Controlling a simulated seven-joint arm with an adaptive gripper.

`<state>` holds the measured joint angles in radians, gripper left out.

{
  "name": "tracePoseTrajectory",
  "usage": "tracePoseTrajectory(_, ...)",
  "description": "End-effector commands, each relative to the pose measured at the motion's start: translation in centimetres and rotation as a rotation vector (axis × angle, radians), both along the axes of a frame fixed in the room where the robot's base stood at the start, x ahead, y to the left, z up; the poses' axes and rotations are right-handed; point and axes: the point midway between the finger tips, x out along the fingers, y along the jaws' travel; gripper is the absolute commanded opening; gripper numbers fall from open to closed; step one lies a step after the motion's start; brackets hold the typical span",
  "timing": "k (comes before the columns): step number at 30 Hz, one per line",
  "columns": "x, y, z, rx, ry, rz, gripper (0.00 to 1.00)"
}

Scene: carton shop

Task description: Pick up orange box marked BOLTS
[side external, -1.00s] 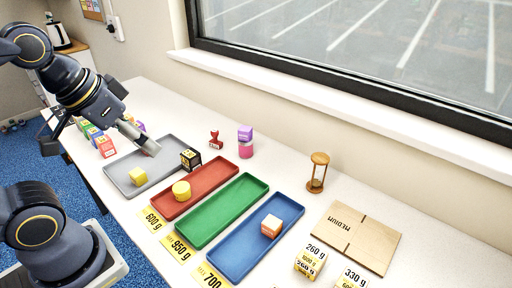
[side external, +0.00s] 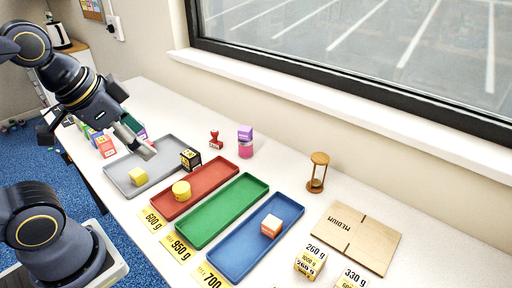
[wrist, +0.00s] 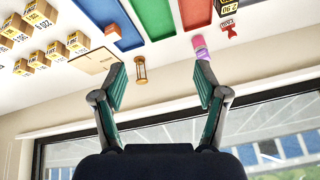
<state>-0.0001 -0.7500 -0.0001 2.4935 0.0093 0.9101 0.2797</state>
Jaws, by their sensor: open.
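My gripper (side external: 145,150) is over the far part of the grey tray (side external: 118,182) in the side view. In the wrist view my gripper (wrist: 159,84) is open with nothing between its fingers. An orange box with a pale top (side external: 271,226) sits in the blue tray (side external: 226,274); it also shows in the wrist view (wrist: 112,29). A red-orange box (side external: 105,147) with small print stands on the table left of the grey tray, near my arm. I cannot read BOLTS on either box.
A yellow cube (side external: 138,176) and a black box (side external: 190,160) are at the grey tray. A yellow cylinder (side external: 181,190) sits in the red tray; the green tray (side external: 221,212) is empty.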

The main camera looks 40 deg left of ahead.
Motion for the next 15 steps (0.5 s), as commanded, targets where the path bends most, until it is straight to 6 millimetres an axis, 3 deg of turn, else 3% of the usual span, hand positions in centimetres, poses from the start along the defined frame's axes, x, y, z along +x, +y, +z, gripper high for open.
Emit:
tracePoseTrajectory(5, 2.6, -0.4, 3.1, 0.356, 0.005, -0.556, 0.73)
tracePoseTrajectory(9, 6.4, -2.1, 4.2, 0.647, 0.095, -1.096, 0.73)
tracePoseTrajectory(12, 10.0, -4.3, 4.0, 0.81, 0.168, -1.522, 0.73)
tracePoseTrajectory(15, 13.9, -7.3, 2.3, 0.913, 0.215, -1.966, 0.73)
